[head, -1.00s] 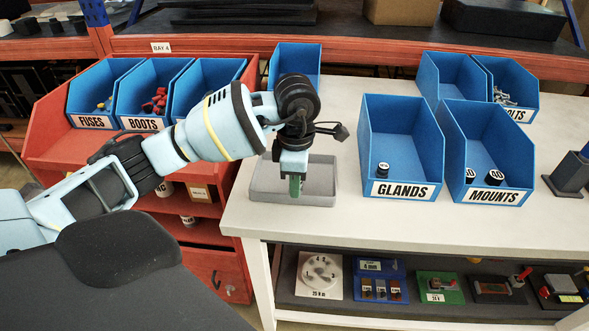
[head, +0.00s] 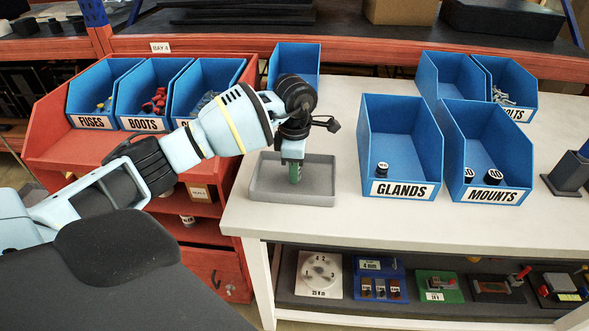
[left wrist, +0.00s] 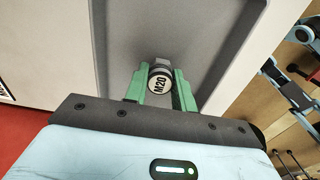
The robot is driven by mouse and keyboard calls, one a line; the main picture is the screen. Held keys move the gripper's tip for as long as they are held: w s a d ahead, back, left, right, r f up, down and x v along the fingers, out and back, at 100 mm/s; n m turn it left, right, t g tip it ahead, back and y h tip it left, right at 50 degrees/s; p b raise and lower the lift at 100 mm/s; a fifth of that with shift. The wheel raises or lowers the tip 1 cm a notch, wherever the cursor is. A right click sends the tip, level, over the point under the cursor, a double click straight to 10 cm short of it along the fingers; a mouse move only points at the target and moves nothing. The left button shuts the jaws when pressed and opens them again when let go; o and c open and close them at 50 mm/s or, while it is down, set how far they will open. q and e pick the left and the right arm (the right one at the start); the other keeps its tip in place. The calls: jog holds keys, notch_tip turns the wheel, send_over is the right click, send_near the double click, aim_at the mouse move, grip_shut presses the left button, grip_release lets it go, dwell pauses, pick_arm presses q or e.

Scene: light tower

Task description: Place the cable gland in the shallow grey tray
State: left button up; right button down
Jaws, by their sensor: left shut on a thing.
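The shallow grey tray (head: 320,186) lies on the white bench top, left of the blue GLANDS bin. My left gripper (head: 295,178) points down over the inside of the tray, with its green fingers low between the tray walls. In the left wrist view the green fingers (left wrist: 160,88) are shut on a cable gland (left wrist: 159,82), a dark and grey cylinder with a white end marked M20. Grey tray floor (left wrist: 190,30) shows behind it. I cannot tell whether the gland touches the floor. My right gripper is not in view.
The GLANDS bin (head: 402,140) holds another small dark gland (head: 382,169). The MOUNTS bin (head: 487,145) stands to its right. A red rack with blue FUSES (head: 98,95) and BOOTS (head: 150,95) bins is at left. A blue bin (head: 295,65) stands behind the tray.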

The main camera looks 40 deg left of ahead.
pick_arm(q)
jog(key=shift+f, duration=0.4)
jog(key=shift+f, duration=0.1)
jog(key=o, duration=1)
notch_tip(320, 180, up, 12)
jog(key=shift+r, duration=0.1)
